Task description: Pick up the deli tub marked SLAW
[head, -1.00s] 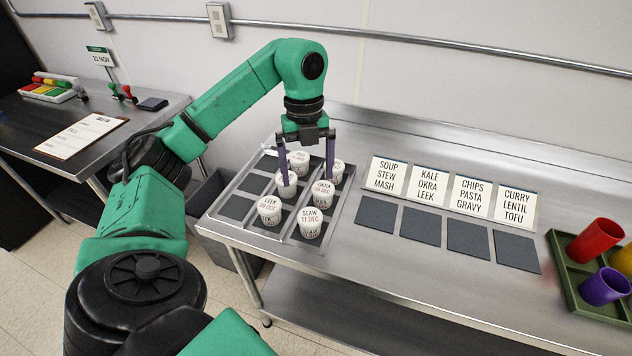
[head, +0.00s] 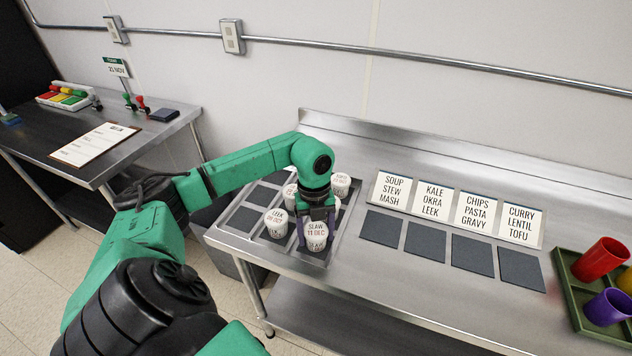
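The SLAW tub (head: 316,240) is a small white deli tub with a lid reading SLAW, 11 DEC. It stands upright at the front right of a compartmented tray (head: 238,229) on the steel counter. My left gripper (head: 316,230) points down over it, with a dark purple finger on either side of the tub. The fingers look apart, not clearly pressed on it. The gripper hides part of the tub and some tubs behind. The LEEK tub (head: 275,223) stands just left of it. My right gripper is out of view.
Other white tubs, one of them at the back (head: 340,184), stand close behind. Right of the tray are four label cards (head: 431,199) and dark square pads (head: 425,242). A green tray (head: 566,275) holds coloured cups. A side table (head: 130,150) stands left.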

